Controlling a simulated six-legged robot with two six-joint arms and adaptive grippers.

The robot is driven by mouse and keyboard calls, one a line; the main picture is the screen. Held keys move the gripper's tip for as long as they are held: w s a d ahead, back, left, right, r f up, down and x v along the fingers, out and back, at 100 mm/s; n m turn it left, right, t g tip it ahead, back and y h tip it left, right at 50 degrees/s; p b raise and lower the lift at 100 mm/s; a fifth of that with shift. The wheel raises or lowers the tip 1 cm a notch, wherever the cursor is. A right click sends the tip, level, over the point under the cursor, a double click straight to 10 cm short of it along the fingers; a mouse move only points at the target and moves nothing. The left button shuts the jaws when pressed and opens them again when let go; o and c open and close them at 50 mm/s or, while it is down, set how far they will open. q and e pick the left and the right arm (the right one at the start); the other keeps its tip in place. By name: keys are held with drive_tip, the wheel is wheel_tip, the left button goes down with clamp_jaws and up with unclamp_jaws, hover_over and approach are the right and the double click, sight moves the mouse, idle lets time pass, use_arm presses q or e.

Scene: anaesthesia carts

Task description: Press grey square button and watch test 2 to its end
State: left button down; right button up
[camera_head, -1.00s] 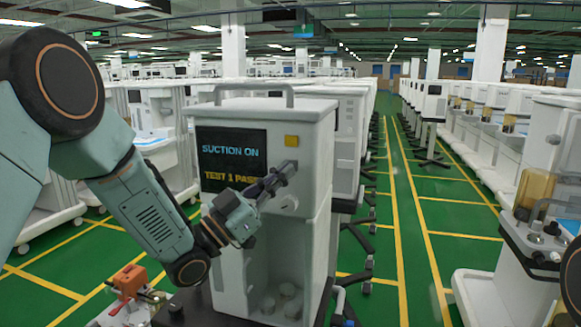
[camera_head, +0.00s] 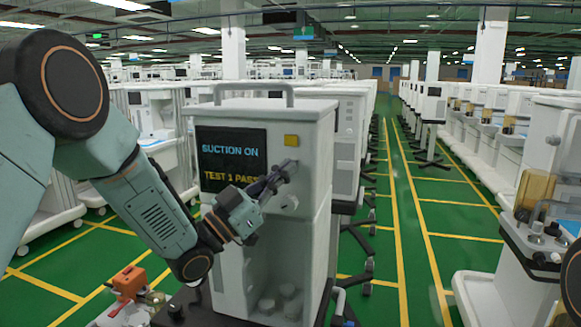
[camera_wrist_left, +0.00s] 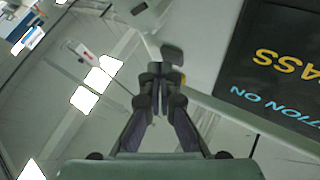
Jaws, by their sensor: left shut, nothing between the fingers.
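The white anaesthesia cart (camera_head: 262,110) stands in front of me. Its black screen (camera_head: 231,158) reads "SUCTION ON" and "TEST 1 PASS"; the screen is upside down in the left wrist view (camera_wrist_left: 280,75). A grey square button (camera_wrist_left: 172,52) shows just beyond my fingertips in the left wrist view. My left gripper (camera_head: 286,170) is shut and empty, its tips at the panel below the yellow square. I cannot tell whether they touch the button. My right gripper is not in view.
A pale round knob (camera_head: 290,204) is on the panel below my fingers. An orange box (camera_head: 130,281) lies low at left. Another cart with an amber canister (camera_head: 534,187) stands at right. A green aisle (camera_head: 405,215) with yellow lines is clear between the cart rows.

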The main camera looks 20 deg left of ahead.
use_arm(q)
drive_tip(key=shift+w, duration=0.4)
idle(0.3)
drive_tip(key=shift+s, duration=0.2)
drive_tip(key=shift+s+a, duration=0.1)
drive_tip(key=shift+s, duration=0.6)
drive_tip(key=shift+s, duration=0.15)
drive_tip(key=shift+s, duration=2.35)
drive_tip(key=shift+f, duration=0.1)
